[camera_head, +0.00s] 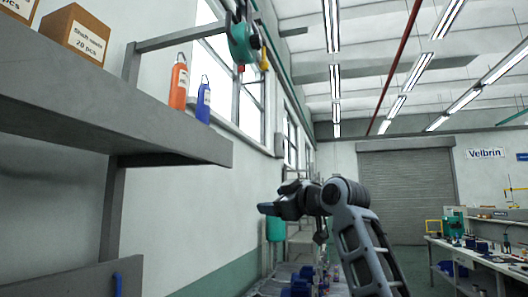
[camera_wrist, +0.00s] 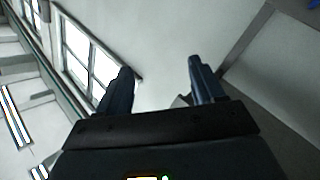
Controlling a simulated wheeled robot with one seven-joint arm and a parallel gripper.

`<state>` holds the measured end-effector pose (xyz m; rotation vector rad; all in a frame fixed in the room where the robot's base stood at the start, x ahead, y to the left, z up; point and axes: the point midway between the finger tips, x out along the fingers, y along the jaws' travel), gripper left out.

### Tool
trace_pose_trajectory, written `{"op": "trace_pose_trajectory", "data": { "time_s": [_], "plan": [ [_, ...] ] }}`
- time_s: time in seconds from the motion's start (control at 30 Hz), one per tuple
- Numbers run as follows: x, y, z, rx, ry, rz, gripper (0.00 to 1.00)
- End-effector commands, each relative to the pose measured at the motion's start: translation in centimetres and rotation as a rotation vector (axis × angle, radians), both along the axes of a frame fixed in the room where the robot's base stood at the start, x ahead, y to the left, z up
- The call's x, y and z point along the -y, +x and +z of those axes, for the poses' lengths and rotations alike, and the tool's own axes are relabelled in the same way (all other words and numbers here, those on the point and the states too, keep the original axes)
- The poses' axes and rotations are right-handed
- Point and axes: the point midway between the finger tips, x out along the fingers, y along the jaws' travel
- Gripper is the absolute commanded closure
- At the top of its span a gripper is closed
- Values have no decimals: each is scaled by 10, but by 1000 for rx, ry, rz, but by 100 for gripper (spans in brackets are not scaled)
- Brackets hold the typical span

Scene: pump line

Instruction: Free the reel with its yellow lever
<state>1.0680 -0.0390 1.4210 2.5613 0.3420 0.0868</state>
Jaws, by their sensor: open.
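The green reel (camera_head: 243,42) hangs high at the end of a grey bracket arm in the head view. A small yellow part (camera_head: 264,60), which looks like its lever, shows at its lower right. A red part sits under the reel. My gripper (camera_head: 268,209) is well below the reel, apart from it, and points left. In the wrist view my gripper (camera_wrist: 160,72) has its two fingers spread with nothing between them. The reel does not show in the wrist view.
A grey shelf (camera_head: 130,115) juts in from the left, carrying a cardboard box (camera_head: 75,35), an orange bottle (camera_head: 178,84) and a blue bottle (camera_head: 203,103). The bracket arm (camera_head: 180,38) runs above the bottles. A workbench (camera_head: 480,256) stands far right.

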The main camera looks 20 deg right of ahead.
Motion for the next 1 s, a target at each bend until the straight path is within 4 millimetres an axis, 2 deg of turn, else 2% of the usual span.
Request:
{"op": "trace_pose_trajectory", "data": {
  "time_s": [0.03,0.17,0.2,0.3,0.4,0.5,0.6,0.77,0.87,1.0],
  "plan": [
    [1,-2,42,21,-32,9,32],
    [0,-12,126,51,-116,34,32],
    [-1,-18,152,62,-144,43,32],
    [-3,-36,214,84,-213,58,32],
    [-6,-56,266,104,-277,71,32],
    [-10,-75,304,117,-327,81,32],
    [-13,-89,330,126,-362,86,32],
    [-16,-100,349,131,-391,91,32],
    [-19,-94,352,131,-393,93,32],
    [-26,-75,353,130,-394,92,32]
  ]
}}
